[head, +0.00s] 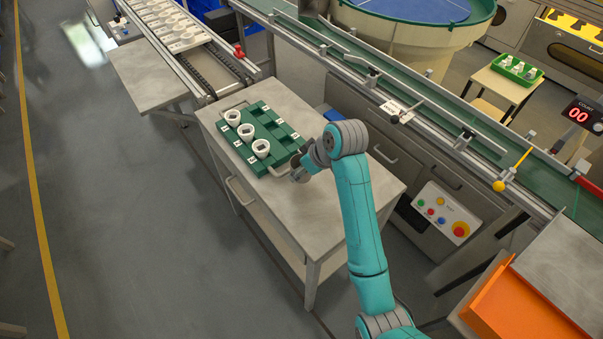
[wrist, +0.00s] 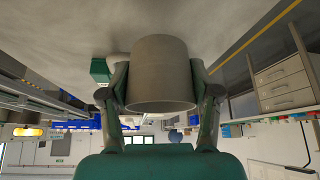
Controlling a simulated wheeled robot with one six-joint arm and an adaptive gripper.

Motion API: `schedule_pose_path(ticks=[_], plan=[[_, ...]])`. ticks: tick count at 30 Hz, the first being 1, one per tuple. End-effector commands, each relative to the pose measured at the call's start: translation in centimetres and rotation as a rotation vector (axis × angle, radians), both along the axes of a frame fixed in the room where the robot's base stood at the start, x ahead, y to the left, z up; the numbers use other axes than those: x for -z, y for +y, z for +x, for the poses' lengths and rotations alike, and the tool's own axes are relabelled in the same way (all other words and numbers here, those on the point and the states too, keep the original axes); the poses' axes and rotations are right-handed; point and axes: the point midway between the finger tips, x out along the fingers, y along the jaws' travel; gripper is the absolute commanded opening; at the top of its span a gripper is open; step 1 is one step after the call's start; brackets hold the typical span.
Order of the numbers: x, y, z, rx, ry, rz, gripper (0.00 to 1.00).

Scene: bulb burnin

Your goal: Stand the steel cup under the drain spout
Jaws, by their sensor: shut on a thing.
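The steel cup (wrist: 161,68) is a plain grey cylinder. It fills the middle of the wrist view, where the room appears upside down. My gripper (wrist: 159,86) is shut on it, with one finger on each side. In the head view my gripper (head: 298,172) is low over the worktable (head: 290,215), just right of the green tray. The cup is small and mostly hidden there by my wrist. I cannot tell whether it touches the tabletop. I cannot make out the drain spout in either view.
The green tray (head: 284,135) holds three white cups (head: 261,148) and has empty places. The table's front half is clear. Behind it are a conveyor rail (head: 440,125), a button panel (head: 441,214) and a large round bowl (head: 410,40). An orange bin (head: 500,300) is at lower right.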

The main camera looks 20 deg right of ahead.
Motion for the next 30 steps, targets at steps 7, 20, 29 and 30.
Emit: schedule_pose_path(ticks=[7,20,29,30], plan=[[2.8,0.0,-0.1,0.000,0.004,0.000,0.27],[3.9,0.0,0.0,-0.001,0.001,0.000,0.27],[4.0,0.0,0.0,0.000,0.001,-0.001,0.87],[4.0,0.0,0.0,0.000,0.001,-0.001,0.87]])
